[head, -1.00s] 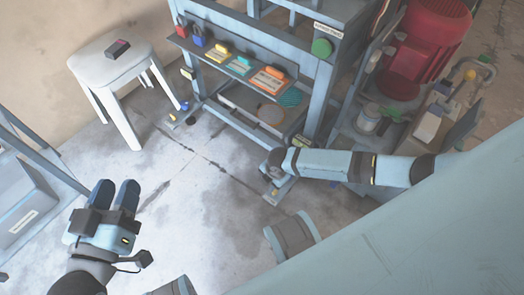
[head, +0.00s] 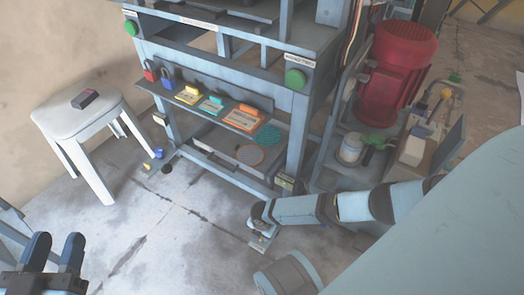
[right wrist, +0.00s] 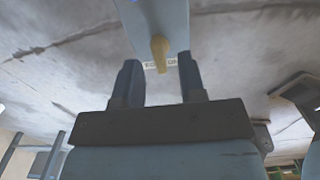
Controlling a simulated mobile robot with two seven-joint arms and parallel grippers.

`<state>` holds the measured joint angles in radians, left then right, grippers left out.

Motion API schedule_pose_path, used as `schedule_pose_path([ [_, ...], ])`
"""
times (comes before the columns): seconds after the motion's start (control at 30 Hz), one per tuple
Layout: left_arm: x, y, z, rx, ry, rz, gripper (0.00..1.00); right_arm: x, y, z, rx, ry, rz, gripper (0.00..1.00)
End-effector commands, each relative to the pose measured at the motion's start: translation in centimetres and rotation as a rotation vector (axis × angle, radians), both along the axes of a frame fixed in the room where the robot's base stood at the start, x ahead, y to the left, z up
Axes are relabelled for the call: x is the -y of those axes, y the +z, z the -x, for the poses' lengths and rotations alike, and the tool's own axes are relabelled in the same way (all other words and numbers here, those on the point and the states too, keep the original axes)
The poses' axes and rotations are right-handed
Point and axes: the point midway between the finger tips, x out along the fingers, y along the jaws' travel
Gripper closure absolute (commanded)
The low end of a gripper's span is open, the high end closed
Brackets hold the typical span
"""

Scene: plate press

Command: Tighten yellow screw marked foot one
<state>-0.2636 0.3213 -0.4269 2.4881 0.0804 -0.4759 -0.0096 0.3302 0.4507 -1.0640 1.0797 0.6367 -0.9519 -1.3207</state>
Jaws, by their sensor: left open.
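The yellow screw (right wrist: 158,50) stands on a pale blue-grey foot plate (right wrist: 148,12) in the right wrist view. A white label (right wrist: 172,63) beside it is partly hidden and only a few letters show. My right gripper (right wrist: 157,78) has its two dark fingers apart, with the screw between and just beyond their tips; I see no contact. My left gripper (head: 55,252) is open and empty at the lower left.
The press frame (head: 297,130) carries a shelf with padlocks and coloured tags (head: 210,105). A white stool (head: 82,115) with a dark object on it stands left. A red motor (head: 398,70) and a cart with containers are at right.

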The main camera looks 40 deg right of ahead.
Motion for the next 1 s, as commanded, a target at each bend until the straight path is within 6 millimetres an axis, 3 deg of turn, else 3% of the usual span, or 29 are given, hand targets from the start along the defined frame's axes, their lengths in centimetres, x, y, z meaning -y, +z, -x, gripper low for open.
schedule_pose_path([
  [0.13, -0.21, 0.02, -0.31, 0.049, 0.004, -0.026, 0.57, 0.03, -1.46, -0.05, 0.0, 0.0, 0.0, 0.63],
  [0.47, -0.27, 0.26, -0.36, 0.065, 0.003, -0.034, 0.57, 0.04, -1.64, -0.05, 0.001, 0.0, 0.001, 0.63],
  [0.63, -0.26, 0.25, -0.35, 0.065, 0.003, -0.034, 0.57, 0.05, -1.64, -0.04, 0.001, 0.0, 0.001, 0.97],
  [0.67, -0.26, 0.24, -0.35, 0.064, 0.003, -0.033, 0.57, 0.05, -1.64, -0.04, 0.001, 0.0, 0.001, 1.0],
  [1.0, -0.24, 0.46, -0.35, 0.058, 0.002, -0.031, 0.57, 0.02, -1.56, -0.02, 0.0, -0.028, 0.001, 1.0],
])
